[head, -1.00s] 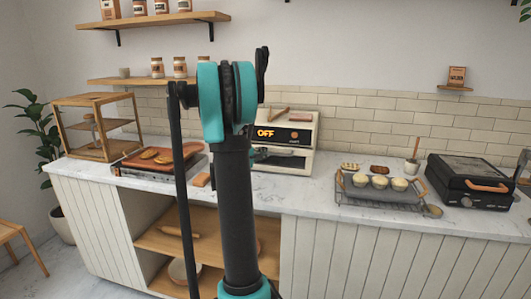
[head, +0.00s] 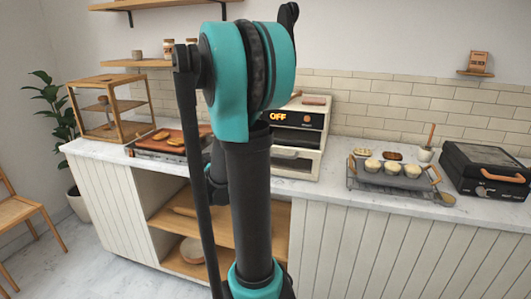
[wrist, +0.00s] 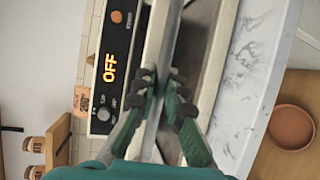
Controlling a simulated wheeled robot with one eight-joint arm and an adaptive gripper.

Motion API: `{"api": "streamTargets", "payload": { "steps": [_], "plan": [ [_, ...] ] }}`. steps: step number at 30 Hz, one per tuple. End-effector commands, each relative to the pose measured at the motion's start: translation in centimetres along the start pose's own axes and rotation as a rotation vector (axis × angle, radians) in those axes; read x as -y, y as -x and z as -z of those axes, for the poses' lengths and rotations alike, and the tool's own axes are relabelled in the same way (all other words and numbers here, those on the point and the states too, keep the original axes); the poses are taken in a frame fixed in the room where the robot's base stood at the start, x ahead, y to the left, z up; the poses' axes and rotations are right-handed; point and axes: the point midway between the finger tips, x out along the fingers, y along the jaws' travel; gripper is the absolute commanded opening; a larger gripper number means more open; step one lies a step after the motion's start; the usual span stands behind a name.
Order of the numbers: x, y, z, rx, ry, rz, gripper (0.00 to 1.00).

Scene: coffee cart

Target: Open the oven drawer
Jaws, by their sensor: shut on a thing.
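The oven (head: 308,153) stands on the counter behind my arm, with a dark control panel that reads OFF; its left part is hidden by the arm. In the wrist view the oven's panel (wrist: 112,65) lies on its side at the left. My gripper (wrist: 163,92) is shut on a pale metal bar, the oven drawer's handle or front edge (wrist: 158,45), with a finger pad on each side. A grey-brown surface shows right of the bar; I cannot tell how far the drawer is out. The gripper is hidden in the head view.
A griddle with food (head: 160,147) stands left of the oven. A rack with several cupcakes (head: 400,183) and a black grill (head: 486,172) stand to the right. The counter (head: 335,178) is bare just right of the oven. Open shelves are below.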

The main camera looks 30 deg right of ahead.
Motion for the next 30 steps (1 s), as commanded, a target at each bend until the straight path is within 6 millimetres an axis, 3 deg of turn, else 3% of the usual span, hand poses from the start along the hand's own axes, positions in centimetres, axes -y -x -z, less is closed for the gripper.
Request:
{"api": "streamTargets", "payload": {
  "steps": [7, 8, 10, 20, 26, 30],
  "plan": [
    [0.0, 0.0, 0.0, -0.001, -0.001, 0.001, 0.0],
    [0.0, 0.0, 0.1, -0.001, -0.001, 0.001, 0.14],
    [0.0, 0.0, 0.1, -0.001, 0.0, 0.001, 0.2],
    [0.0, 0.2, 0.1, -0.002, 0.0, 0.0, 0.2],
    [0.0, 2.4, 0.1, -0.005, 0.0, 0.0, 0.2],
    [0.0, 4.9, 0.2, -0.006, 0.001, -0.001, 0.2]
  ]
}}
